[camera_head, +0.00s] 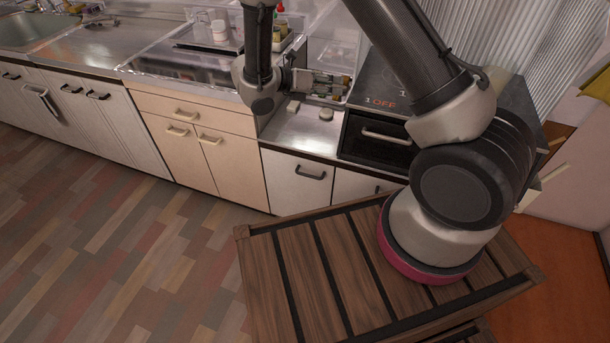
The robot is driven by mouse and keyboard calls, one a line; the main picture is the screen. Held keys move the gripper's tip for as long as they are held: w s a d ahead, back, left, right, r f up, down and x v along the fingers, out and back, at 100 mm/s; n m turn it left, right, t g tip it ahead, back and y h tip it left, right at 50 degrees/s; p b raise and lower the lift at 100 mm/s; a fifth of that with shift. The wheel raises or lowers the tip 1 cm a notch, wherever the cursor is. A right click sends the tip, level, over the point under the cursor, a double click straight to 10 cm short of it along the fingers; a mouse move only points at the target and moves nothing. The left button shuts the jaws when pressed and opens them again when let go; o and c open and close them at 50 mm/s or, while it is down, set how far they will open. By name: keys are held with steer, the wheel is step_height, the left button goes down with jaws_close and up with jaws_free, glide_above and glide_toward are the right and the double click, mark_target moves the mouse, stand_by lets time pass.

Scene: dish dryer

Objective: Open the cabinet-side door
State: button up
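The cabinet run lines the back of the scene. It has white doors with dark handles at the left (75,105), beige doors with light handles (190,155) in the middle, and a white front with a dark handle (309,180) right of them. I cannot tell which of these is the cabinet-side door. All these fronts look closed. My gripper (340,86) is above the metal counter, left of the black stove unit, pointing right. It is small in view and its finger gap is unclear. I see nothing held in it.
The black stove unit (377,150) has a light front handle. A clear-walled box (335,52) stands behind my gripper. A sink (35,30) is far left. The floor (120,235) at left is clear.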

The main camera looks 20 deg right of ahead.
steer(key=a+f+n+t, duration=0.35)
steer(key=f+n, duration=0.25)
steer(key=f, duration=0.3)
steer(key=a+f+n+t, duration=0.3)
steer(key=a+f+n, duration=0.2)
steer(key=f, duration=0.4)
steer(key=n+t+y, duration=0.4)
steer(key=n, duration=0.6)
glide_toward(305, 174)
steer(key=f+x, duration=0.1)
steer(key=x, duration=0.9)
steer(key=shift+r, duration=0.2)
steer(key=shift+d, duration=0.1)
steer(key=shift+c, duration=0.5)
jaws_close()
